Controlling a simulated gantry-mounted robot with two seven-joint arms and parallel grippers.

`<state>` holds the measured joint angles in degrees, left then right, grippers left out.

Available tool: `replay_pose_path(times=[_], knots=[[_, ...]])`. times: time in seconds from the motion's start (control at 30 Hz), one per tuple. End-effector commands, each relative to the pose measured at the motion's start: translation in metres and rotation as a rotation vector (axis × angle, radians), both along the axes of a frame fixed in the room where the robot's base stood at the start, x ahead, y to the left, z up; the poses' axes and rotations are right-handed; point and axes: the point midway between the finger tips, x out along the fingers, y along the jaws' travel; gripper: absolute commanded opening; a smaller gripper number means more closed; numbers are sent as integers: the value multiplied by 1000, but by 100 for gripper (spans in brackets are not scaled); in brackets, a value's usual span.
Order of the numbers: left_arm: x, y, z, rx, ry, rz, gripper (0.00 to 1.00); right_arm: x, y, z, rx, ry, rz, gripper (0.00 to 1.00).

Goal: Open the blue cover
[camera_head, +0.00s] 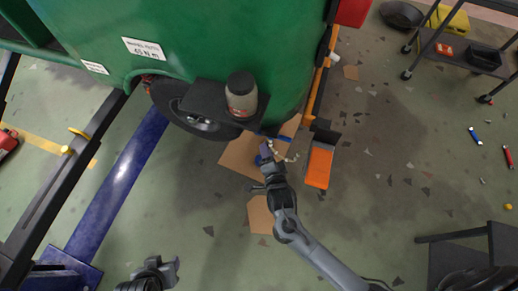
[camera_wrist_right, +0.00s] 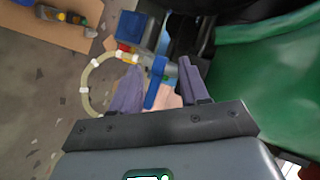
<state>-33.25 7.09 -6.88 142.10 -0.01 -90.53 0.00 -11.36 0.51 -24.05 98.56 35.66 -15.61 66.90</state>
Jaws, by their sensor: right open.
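A narrow blue piece (camera_wrist_right: 155,84) lies between the fingers of my right gripper (camera_wrist_right: 160,78) in the right wrist view. The fingers are open, one on each side of it; contact cannot be told. A blue block (camera_wrist_right: 135,28) sits just beyond, beside a beige ring-shaped hose (camera_wrist_right: 86,80). I cannot tell which blue part is the cover. In the head view my right gripper (camera_head: 272,154) is under the green vehicle's lower edge, where only a little blue shows. My left gripper (camera_head: 164,268) is low in the head view, away from the vehicle; its jaw state is unclear.
The green vehicle body (camera_head: 200,45) fills the upper left, with a wheel (camera_head: 180,110) and a jar (camera_head: 241,95) on a black shelf. An orange-topped part (camera_head: 319,166) stands right of my right gripper. A cart (camera_head: 462,50) is at upper right.

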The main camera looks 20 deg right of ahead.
Motion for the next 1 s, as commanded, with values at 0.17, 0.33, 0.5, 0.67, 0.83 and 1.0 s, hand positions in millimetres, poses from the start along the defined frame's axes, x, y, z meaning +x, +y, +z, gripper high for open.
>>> replay_pose_path(times=[0.17, 0.33, 0.5, 0.67, 0.83, 1.0], knots=[[0, 1, -83, 4, -1, -2, 43, 16, 4, -73, 87, -180, -91, 45], [0, 1, -128, 3, 1, -2, 43, 23, 8, -107, 150, -335, -136, 45], [0, 0, -155, 0, 1, 0, 43, 26, 11, -124, 188, -442, -150, 45], [0, -1, -164, -5, 0, 4, 43, 28, 12, -128, 203, -490, -153, 45], [1, -2, -168, -10, -2, 6, 43, 40, 9, -127, 208, -503, -153, 45], [1, -2, -177, -10, -3, 6, 43, 64, 1, -126, 206, -503, -151, 45]])
